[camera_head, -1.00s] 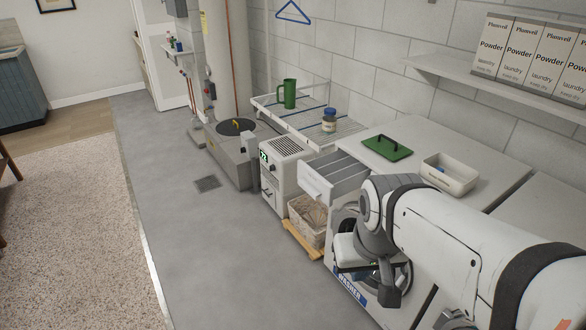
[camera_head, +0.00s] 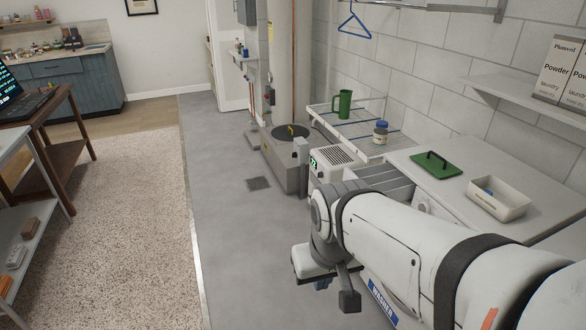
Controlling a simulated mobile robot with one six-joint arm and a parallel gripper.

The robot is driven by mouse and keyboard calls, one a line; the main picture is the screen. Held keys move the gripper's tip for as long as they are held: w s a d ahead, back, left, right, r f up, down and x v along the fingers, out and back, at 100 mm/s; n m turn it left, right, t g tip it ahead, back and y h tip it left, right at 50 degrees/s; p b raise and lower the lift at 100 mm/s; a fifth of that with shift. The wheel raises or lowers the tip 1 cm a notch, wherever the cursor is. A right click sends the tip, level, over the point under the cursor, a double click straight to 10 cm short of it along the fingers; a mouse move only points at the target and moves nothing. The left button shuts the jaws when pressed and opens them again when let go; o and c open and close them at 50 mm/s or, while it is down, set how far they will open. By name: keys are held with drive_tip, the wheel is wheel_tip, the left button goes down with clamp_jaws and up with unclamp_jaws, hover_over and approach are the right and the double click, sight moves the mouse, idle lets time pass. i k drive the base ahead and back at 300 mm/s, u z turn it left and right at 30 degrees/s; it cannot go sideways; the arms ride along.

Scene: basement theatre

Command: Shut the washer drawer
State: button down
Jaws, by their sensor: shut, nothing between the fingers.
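The washer drawer (camera_head: 384,182) is pulled out from the top of the white washer (camera_head: 425,165). Its grey divided inside shows, while its front is hidden behind my arm. The washer's blue label (camera_head: 382,303) shows below my arm, and most of its front is covered. My gripper (camera_head: 322,284) hangs at the end of my arm, in front of and to the left of the washer in the picture. It is shut and empty, and its fingers are mostly hidden by the wrist. I see no contact with the drawer.
A white dehumidifier (camera_head: 330,163) stands just beyond the drawer. Grey floor (camera_head: 235,240) at left is clear.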

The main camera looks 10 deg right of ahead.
sight(385, 178)
drive_tip(key=u, duration=0.05)
drive_tip(key=i, duration=1)
